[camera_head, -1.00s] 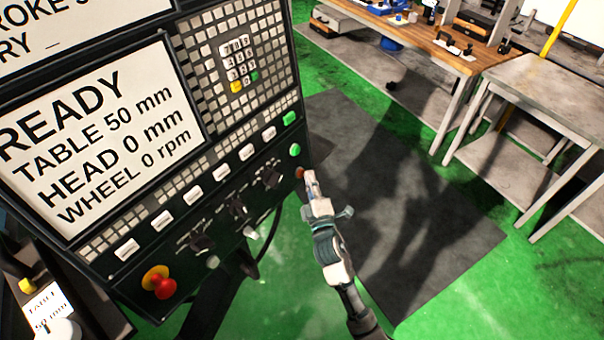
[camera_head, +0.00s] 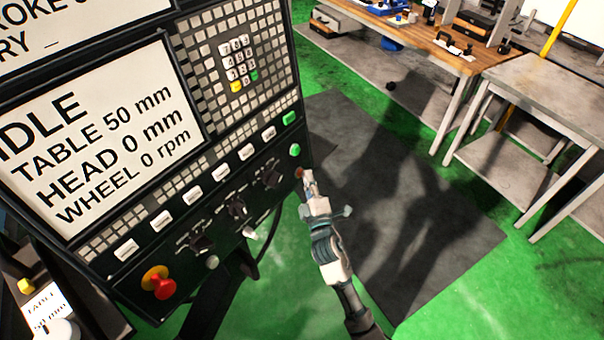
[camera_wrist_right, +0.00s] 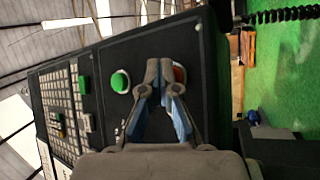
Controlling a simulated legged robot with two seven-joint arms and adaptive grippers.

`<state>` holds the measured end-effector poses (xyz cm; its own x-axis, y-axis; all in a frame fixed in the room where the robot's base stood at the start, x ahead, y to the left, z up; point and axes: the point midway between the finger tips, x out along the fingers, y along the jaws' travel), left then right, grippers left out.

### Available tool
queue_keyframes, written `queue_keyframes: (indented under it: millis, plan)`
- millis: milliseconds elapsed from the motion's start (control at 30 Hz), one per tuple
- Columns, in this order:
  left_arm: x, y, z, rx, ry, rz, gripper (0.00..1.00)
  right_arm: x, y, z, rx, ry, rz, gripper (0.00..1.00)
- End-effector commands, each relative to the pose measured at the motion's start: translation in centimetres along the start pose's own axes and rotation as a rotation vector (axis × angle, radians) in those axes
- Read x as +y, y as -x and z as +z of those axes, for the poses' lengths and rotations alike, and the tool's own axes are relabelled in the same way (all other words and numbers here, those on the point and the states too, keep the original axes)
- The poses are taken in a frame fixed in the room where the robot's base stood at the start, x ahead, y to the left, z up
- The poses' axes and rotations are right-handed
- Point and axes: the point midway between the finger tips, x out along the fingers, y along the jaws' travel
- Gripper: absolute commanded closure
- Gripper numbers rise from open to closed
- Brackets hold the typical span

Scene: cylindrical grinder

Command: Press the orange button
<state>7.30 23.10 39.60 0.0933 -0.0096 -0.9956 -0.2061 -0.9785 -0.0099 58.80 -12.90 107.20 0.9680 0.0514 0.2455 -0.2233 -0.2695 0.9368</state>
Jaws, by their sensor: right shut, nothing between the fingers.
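The orange button (camera_head: 299,173) sits at the lower right edge of the black control panel, below a round green button (camera_head: 294,150). My right gripper (camera_head: 308,178) is shut and empty, with its fingertips at the orange button and covering part of it. In the right wrist view the closed fingertips (camera_wrist_right: 166,66) lie over the button, and only an orange-red edge (camera_wrist_right: 180,74) shows beside them. Whether the tips touch it or press it in cannot be told for certain. The panel screen (camera_head: 95,135) reads "IDLE". My left gripper is not in view.
A red emergency knob (camera_head: 160,285) on a yellow base is at the panel's lower left. Dark selector knobs (camera_head: 237,207) and white keys line the panel. A workbench (camera_head: 440,45) and a grey table (camera_head: 560,90) stand at the back right. A dark mat (camera_head: 430,220) covers open floor.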

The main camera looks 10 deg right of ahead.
Motion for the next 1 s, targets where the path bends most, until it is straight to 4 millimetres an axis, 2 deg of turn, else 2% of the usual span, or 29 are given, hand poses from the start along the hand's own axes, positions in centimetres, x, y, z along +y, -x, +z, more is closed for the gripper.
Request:
queue_keyframes:
  millis: [300, 700, 1000]
  plan:
    - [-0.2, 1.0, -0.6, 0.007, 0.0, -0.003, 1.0, 0.8, 1.1, 0.6, 0.001, -0.001, -0.001, 1.0]
    - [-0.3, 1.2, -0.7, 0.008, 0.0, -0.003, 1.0, 1.0, 1.4, 0.8, 0.0, 0.0, 0.0, 1.0]
    - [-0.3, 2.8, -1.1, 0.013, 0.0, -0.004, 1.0, 2.6, 3.3, 2.2, 0.0, 0.002, -0.001, 1.0]
